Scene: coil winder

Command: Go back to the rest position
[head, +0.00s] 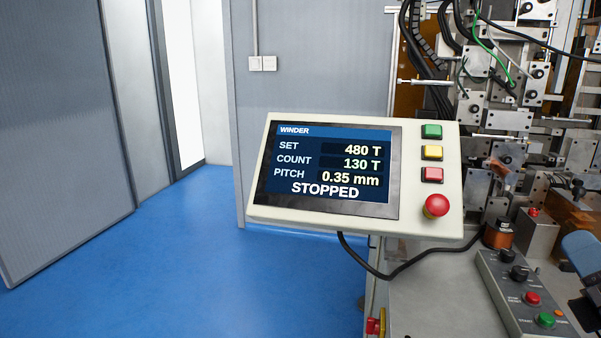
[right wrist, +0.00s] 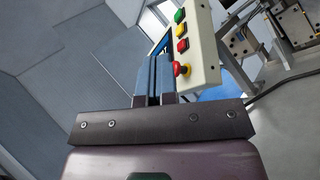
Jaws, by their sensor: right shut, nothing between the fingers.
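The winder panel (head: 258,170) is a cream box with a dark screen (head: 330,165) reading STOPPED, set 480 T, count 130 T, pitch 0.35 mm. Green, yellow and red buttons and a red mushroom button (head: 436,205) run down its right side. My right gripper (head: 577,243) shows partly at the right edge of the head view, below and right of the panel. In the right wrist view its blue-grey fingers (right wrist: 153,65) are together and empty. The panel (right wrist: 207,60) appears beyond them there; I cannot tell the gap. My left gripper is not in view.
The coil winder machine (head: 490,105) fills the right side behind the panel. A control box (head: 522,285) with knobs and buttons lies on the grey bench (head: 430,300), near my right gripper. A black cable hangs below the panel. The blue floor (head: 180,270) at left is clear.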

